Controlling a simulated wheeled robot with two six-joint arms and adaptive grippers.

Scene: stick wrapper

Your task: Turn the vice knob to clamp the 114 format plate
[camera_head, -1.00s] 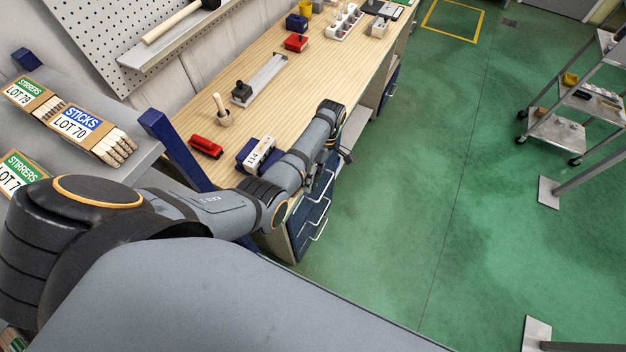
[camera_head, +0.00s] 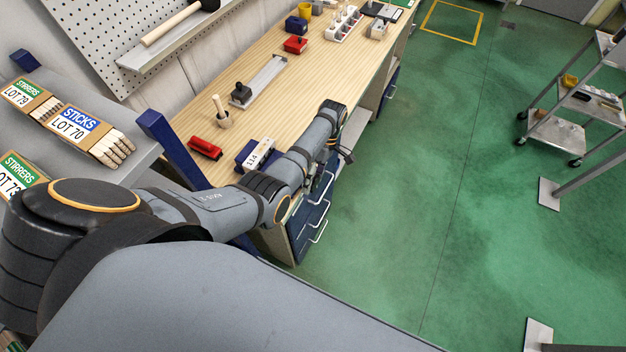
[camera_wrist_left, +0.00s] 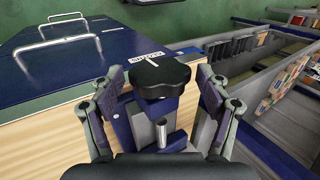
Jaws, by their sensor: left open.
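The blue vice (camera_head: 243,151) sits at the near edge of the wooden bench, with the white 114 format plate (camera_head: 258,155) in it. My left arm partly covers this area in the head view, and the knob is hidden there. In the left wrist view, the black lobed vice knob (camera_wrist_left: 160,76) stands in front of the blue vice body (camera_wrist_left: 140,128). My left gripper (camera_wrist_left: 159,84) is open, with one finger on each side of the knob. I cannot tell whether the fingers touch it. My right gripper is not in view.
Blue drawers (camera_head: 312,218) with metal handles are below the bench edge. A shelf with stick bundles (camera_head: 95,140) stands at the left.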

